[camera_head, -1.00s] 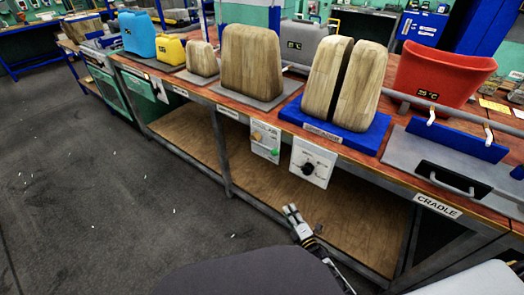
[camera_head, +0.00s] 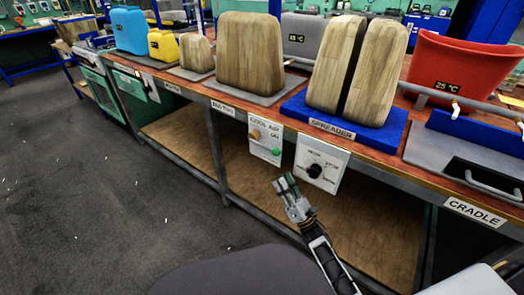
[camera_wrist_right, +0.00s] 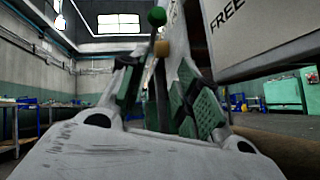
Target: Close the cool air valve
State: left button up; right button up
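The cool air panel (camera_head: 265,150) is a white plate on the bench front, lettered "COOL AIR" and "ON". It carries a yellow-tan knob (camera_head: 255,134) and a green knob (camera_head: 276,152). My right gripper (camera_head: 285,184) is in front of the bench, below and apart from the panel. In the right wrist view its green-padded fingers (camera_wrist_right: 158,95) are apart with nothing between them. The green knob (camera_wrist_right: 157,17) and tan knob (camera_wrist_right: 162,48) show beyond the fingertips. My left gripper is not in view.
A second white panel with a black dial (camera_head: 315,171) is close to the right of my gripper. Wooden blocks on the spreader (camera_head: 345,125) and a red container (camera_head: 455,75) stand on the bench. A wooden shelf (camera_head: 270,205) runs below.

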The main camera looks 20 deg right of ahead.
aim_at(265, 147)
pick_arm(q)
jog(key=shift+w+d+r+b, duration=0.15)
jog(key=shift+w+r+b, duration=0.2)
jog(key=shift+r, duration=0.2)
pick_arm(e)
jog(key=shift+a+r+n+y, duration=0.15)
jog(key=shift+r+n+y, duration=0.65)
jog(key=shift+n, duration=0.5)
jog(key=b+x, duration=0.2)
jog(key=x, duration=1.1)
jog(key=shift+w+a+r, duration=0.15)
jog(key=shift+w, duration=0.05)
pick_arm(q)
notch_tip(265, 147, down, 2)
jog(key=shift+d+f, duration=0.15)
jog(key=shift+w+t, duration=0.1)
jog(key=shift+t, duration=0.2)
pick_arm(e)
jog(key=shift+c, duration=0.7)
grip_shut()
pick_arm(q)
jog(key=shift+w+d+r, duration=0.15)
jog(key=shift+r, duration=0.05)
